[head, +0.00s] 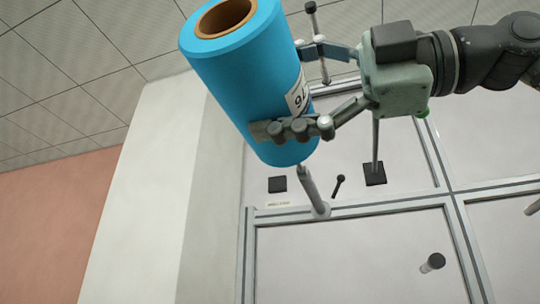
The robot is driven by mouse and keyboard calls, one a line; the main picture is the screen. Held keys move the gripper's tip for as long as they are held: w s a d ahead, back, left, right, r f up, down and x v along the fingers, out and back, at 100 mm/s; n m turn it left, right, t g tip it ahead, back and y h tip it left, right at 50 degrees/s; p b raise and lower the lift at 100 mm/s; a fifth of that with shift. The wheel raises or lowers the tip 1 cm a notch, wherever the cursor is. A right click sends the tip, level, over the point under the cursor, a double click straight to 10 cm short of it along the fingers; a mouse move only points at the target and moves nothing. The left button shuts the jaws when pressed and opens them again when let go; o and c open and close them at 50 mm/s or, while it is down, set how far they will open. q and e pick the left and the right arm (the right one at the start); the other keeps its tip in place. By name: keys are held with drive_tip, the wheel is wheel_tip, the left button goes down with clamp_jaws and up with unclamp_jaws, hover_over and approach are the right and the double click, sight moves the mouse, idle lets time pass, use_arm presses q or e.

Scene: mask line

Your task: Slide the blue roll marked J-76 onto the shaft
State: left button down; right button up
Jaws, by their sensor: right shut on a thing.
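The blue roll (235,85) has a brown core open at its upper end and a white label on its right side. Only "76" and part of the label show. My right gripper (288,90) comes in from the right and is shut around the roll's side; one finger lies across the front, and the other is partly hidden behind the roll. The roll is tilted in the picture. A light grey shaft (311,188) sticks out from a metal frame just below the roll's lower end. Its tip meets the roll's lower edge in view; I cannot tell whether it is inside the core. My left gripper is not in view.
A metal frame (350,211) with pale panels fills the right side. Other rods stand out from it, including a black-tipped one (317,40) behind the gripper and a short dark-ended one (432,263) at lower right. A white column (145,190) stands left.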

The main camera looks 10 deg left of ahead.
drive_tip(key=shift+w+d+p, duration=0.15)
drive_tip(key=shift+w+p, duration=0.05)
drive_tip(key=shift+w, duration=0.55)
drive_tip(key=shift+w+d+p, duration=0.15)
drive_tip(key=shift+w, duration=0.6)
drive_tip(key=shift+w+d+p, duration=0.25)
drive_tip(key=shift+w+p, duration=0.25)
drive_tip(key=shift+w, duration=0.75)
drive_tip(key=shift+w+d+p, duration=0.25)
drive_tip(key=shift+w+p, duration=0.2)
drive_tip(key=shift+w, duration=0.75)
drive_tip(key=shift+w+d+p, duration=0.25)
drive_tip(key=shift+w+p, duration=0.4)
drive_tip(key=shift+w, duration=0.6)
drive_tip(key=shift+w+d+p, duration=0.25)
drive_tip(key=shift+w+p, duration=0.35)
drive_tip(key=shift+w, duration=0.6)
drive_tip(key=shift+w+r, duration=0.1)
